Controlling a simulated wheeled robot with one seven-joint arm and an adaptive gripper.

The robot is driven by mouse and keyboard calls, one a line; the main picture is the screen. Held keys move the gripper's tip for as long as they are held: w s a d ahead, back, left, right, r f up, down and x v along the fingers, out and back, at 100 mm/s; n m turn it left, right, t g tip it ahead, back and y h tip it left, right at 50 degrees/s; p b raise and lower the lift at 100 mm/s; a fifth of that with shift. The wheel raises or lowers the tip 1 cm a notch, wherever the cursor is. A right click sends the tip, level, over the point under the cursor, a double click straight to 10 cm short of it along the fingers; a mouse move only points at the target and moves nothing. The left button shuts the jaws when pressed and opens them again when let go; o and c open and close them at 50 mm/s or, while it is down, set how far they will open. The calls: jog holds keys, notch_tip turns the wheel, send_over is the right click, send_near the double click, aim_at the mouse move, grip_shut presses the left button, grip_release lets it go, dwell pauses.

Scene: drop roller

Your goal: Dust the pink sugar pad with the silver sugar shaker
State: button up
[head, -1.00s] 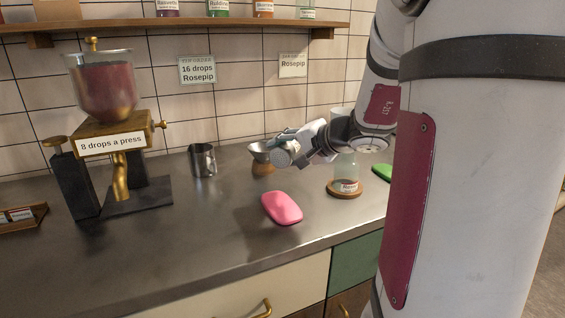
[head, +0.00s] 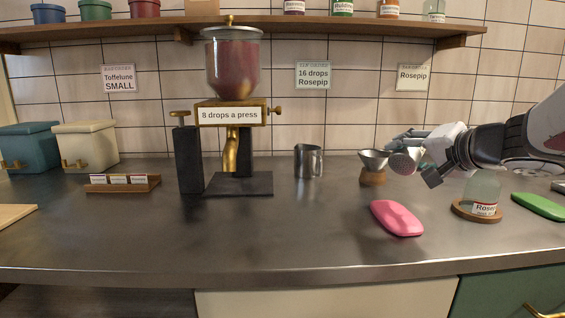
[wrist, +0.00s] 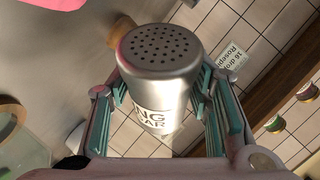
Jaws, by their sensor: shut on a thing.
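The pink sugar pad (head: 397,218) lies flat on the metal counter, right of centre in the head view. My gripper (head: 418,152) is above and behind it, at the right. It is shut on the silver sugar shaker (head: 402,163), which is held tilted over on its side. In the wrist view the shaker (wrist: 158,70) sits between my two fingers (wrist: 160,110), its perforated cap towards the camera and part of a label showing. The shaker is apart from the pad. A pink edge shows in the wrist view's top left corner. No falling sugar is visible.
A glass jar (head: 483,190) on a round wooden coaster and a green pad (head: 540,206) stand right of the pink pad. A metal funnel on a wooden stand (head: 372,175), a metal cup (head: 308,161) and a drop dispenser (head: 232,115) stand behind and left. The front counter is clear.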

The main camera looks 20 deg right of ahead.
jog(key=shift+f+n+b, duration=0.15)
jog(key=shift+n+b, duration=0.15)
jog(key=shift+b, duration=0.75)
jog(key=shift+r, duration=0.9)
jog(key=shift+s+a+p, duration=0.1)
jog(key=shift+s+p, duration=0.05)
jog(key=shift+p, duration=0.3)
